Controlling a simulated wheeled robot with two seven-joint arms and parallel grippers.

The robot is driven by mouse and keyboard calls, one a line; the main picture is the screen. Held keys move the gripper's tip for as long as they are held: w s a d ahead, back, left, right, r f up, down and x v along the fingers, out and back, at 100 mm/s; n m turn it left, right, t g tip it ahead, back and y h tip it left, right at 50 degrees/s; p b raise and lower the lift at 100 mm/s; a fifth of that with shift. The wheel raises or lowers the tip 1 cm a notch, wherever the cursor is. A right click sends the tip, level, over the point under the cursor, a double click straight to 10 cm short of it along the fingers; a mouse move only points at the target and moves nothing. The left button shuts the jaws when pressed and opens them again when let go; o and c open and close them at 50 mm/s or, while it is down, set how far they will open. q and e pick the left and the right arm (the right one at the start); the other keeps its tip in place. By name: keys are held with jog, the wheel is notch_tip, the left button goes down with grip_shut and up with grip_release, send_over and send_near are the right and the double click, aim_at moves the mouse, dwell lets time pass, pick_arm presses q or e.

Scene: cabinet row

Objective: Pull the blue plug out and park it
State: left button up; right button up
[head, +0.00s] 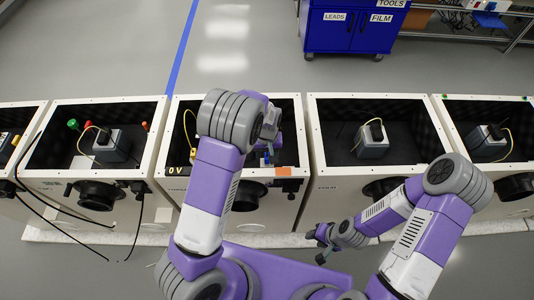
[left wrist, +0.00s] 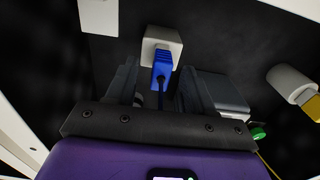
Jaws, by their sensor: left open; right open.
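In the left wrist view, the blue plug (left wrist: 162,66) sits in a white socket block (left wrist: 163,40) on the dark lining, with its dark cable running back toward me. My left gripper (left wrist: 159,74) is open, one finger on each side of the plug, with gaps showing. In the head view, my left gripper (head: 268,150) reaches down into the middle open box (head: 168,135), and my arm hides much of the inside. My right gripper (head: 322,245) is open and empty in front of the boxes. I cannot make out a parking place for the plug.
A grey block (left wrist: 222,93) and a green knob (left wrist: 258,133) lie right of my left gripper. A white cylinder with a yellow end (left wrist: 292,86) is further right. Similar open boxes (head: 372,172) stand either side. Black cables (head: 75,240) hang at the left.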

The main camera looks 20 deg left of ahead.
pick_arm(q)
notch_tip(320, 180, up, 8)
jog(key=shift+f+p, duration=0.15)
jog(key=shift+p, duration=1)
